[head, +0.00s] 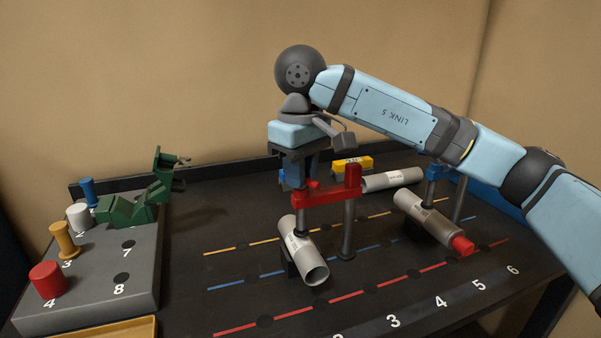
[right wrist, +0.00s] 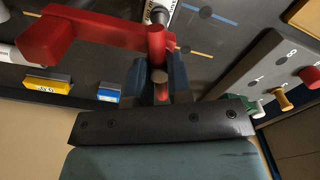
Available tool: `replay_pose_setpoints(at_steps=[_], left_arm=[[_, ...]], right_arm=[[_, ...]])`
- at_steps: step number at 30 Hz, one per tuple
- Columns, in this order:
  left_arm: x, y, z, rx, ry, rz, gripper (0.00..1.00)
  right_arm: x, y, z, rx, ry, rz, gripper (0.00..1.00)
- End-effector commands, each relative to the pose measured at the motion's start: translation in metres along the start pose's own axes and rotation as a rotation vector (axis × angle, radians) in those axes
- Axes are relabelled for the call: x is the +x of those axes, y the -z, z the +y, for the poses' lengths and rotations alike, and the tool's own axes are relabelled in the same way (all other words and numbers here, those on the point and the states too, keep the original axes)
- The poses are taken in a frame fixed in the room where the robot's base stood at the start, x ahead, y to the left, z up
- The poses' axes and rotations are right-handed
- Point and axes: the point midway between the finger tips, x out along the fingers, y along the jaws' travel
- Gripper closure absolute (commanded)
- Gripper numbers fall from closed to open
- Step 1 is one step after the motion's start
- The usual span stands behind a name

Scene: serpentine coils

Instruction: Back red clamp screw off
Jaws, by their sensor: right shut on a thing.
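The red clamp (head: 340,180) stands on its post over a grey pipe (head: 305,262) lying at an angle on a support in the middle of the table. Its arm also shows in the right wrist view (right wrist: 95,38). My right gripper (head: 299,180) points down from above at the free end of the clamp arm. Its fingers (right wrist: 160,82) are shut on the clamp screw (right wrist: 161,93), which shows red between them. The screw's lower end over the pipe is partly hidden. My left gripper is not in view.
A yellow block (head: 352,163) is behind. A grey numbered rack (head: 90,285) at left holds coloured pegs and a green clamp (head: 135,205).

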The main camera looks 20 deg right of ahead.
Motion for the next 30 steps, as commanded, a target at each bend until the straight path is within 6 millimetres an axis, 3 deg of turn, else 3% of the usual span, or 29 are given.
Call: replay_pose_setpoints(at_steps=[13, 30], left_arm=[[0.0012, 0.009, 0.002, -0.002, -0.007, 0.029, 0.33], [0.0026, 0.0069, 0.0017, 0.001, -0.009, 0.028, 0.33]], right_arm=[[-0.0002, 0.0, 0.0001, -0.232, -0.001, -0.001, 1.0], [-0.0007, 0.0001, 0.0002, -0.267, -0.001, 0.0, 1.0]])
